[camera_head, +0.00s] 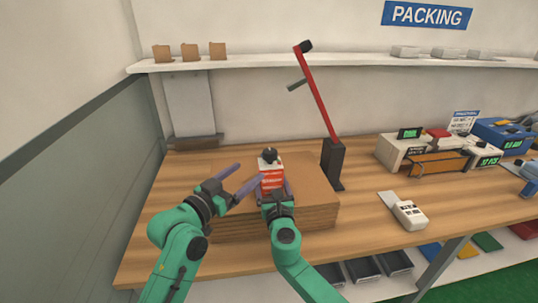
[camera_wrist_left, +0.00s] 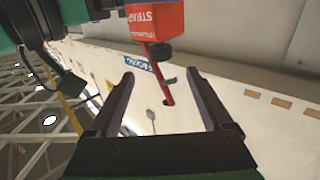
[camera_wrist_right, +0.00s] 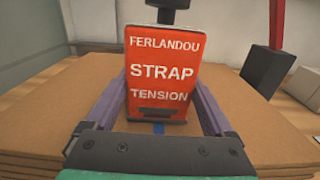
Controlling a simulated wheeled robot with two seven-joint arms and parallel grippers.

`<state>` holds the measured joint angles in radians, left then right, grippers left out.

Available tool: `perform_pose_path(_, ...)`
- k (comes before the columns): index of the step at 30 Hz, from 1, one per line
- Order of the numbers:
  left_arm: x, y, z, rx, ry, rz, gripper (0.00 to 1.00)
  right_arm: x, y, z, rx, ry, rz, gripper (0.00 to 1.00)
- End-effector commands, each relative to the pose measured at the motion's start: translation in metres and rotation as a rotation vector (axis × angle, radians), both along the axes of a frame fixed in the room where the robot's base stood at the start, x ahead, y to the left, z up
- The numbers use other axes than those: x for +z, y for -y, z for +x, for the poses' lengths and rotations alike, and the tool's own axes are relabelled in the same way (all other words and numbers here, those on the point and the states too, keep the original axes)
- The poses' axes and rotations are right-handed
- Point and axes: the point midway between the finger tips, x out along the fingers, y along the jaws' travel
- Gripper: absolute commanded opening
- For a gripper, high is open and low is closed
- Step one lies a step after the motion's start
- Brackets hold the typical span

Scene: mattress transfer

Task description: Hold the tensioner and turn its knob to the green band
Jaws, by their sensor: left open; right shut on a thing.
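The strap tensioner (camera_head: 271,183) is a red block with white lettering, upright over the cardboard stack (camera_head: 311,208). Its dark knob (camera_head: 269,153) is on top. My right gripper (camera_head: 273,187) is shut on the tensioner, one finger on each side; the right wrist view shows the lettered face (camera_wrist_right: 162,72) and the knob's lower part (camera_wrist_right: 168,10). My left gripper (camera_head: 250,172) is open and empty, left of the tensioner. In the left wrist view the tensioner (camera_wrist_left: 157,22) and knob (camera_wrist_left: 160,52) are beyond its fingers, off the gap. I see no green band.
A red lever (camera_head: 318,95) on a dark base (camera_head: 333,160) rises behind right of the stack. A white handheld device (camera_head: 408,214) and several machines stand at the right. A shelf (camera_head: 340,64) runs along the wall. The table (camera_head: 365,190) is clear between lever and device.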

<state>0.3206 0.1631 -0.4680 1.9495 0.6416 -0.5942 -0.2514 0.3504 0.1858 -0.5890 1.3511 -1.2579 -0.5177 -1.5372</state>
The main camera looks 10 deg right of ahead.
Motion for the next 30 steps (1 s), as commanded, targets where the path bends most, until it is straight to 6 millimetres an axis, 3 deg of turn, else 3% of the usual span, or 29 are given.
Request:
perform_pose_path(15, 0.001, 0.073, 0.076, 0.001, 0.001, 0.001, 0.84, -0.001, 0.000, 0.000, 0.001, -0.001, -0.001, 0.00)
perform_pose_path(26, 0.000, 0.082, 0.085, 0.001, 0.001, 0.001, 0.84, -0.001, 0.000, 0.000, 0.000, -0.001, 0.000, 0.00)
perform_pose_path(27, 0.000, 0.082, 0.085, 0.001, 0.001, 0.001, 0.80, -0.001, 0.000, 0.000, 0.000, -0.001, 0.000, 0.00)
perform_pose_path(30, 0.000, 0.082, 0.085, 0.001, 0.000, 0.001, 0.42, -0.001, 0.000, 0.000, 0.000, -0.001, 0.000, 0.00)
